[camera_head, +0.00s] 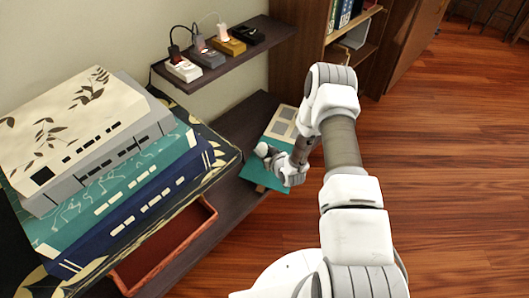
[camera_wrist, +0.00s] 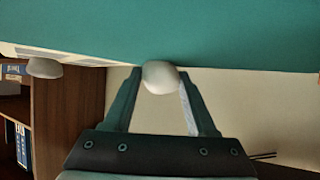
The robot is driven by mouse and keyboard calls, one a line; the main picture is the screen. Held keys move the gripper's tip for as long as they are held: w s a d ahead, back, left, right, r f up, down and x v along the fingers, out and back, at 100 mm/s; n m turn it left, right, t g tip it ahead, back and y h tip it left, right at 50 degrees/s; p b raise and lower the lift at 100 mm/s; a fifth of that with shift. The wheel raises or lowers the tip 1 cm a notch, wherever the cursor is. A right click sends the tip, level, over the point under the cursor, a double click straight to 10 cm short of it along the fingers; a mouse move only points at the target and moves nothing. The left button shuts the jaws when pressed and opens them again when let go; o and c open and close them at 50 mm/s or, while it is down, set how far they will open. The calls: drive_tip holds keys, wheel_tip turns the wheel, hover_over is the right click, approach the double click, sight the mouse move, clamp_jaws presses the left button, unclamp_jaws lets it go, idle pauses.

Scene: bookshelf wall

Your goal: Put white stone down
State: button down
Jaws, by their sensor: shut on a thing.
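My gripper (camera_wrist: 160,80) is shut on a rounded white stone (camera_wrist: 158,76), which shows between its fingertips in the wrist view. In the head view my gripper (camera_head: 266,156) is low beside the shelf, over a teal board or book (camera_head: 262,176), and the white stone (camera_head: 262,149) shows at its tip. The teal surface (camera_wrist: 200,30) fills the top of the wrist view, close to the stone; I cannot tell if they touch. A second pale rounded object (camera_wrist: 45,68) shows at the left of the wrist view.
The teal board lies on a dark lower shelf (camera_head: 226,190). A large stack of books (camera_head: 110,170) stands at the left, above an open reddish drawer (camera_head: 165,245). An upper shelf (camera_head: 225,62) holds several small corded boxes. Open wooden floor (camera_head: 450,170) lies to the right.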

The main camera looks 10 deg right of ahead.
drive_tip(key=shift+c, duration=1)
unclamp_jaws()
drive_tip(key=shift+f, duration=0.1)
